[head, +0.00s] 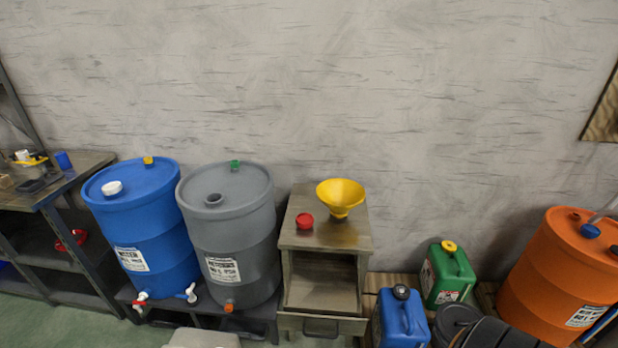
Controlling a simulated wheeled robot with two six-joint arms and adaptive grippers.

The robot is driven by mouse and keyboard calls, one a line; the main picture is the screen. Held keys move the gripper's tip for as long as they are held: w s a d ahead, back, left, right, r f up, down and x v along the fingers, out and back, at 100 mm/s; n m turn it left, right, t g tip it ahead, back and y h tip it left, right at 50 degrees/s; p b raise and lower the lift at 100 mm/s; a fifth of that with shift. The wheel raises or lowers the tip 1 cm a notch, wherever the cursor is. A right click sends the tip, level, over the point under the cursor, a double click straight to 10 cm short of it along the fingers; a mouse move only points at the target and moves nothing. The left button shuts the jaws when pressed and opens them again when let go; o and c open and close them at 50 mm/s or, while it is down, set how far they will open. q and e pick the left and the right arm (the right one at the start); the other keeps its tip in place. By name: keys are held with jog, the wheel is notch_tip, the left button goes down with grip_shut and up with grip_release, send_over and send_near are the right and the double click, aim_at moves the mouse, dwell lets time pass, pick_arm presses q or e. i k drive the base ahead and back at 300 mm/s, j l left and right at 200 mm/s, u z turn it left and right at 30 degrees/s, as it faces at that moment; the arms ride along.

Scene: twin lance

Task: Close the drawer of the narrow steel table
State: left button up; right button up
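The narrow steel table (304,238) stands against the wall at the middle of the head view. Its drawer (291,322) is pulled out toward me, and the inside, seen from above, looks empty. The drawer front with its dark handle (321,331) is near the bottom edge of the picture. A red cap (304,221) and a yellow funnel (341,194) stand on the table top. Neither of my grippers shows in this view.
A grey barrel (231,240) and a blue barrel (145,230) stand close on the left. A blue canister (401,320), a green canister (448,272) and an orange barrel (555,275) are on the right. A shelf (85,170) is at far left.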

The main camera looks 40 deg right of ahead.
aim_at(323, 295)
jog(key=z, duration=1.2)
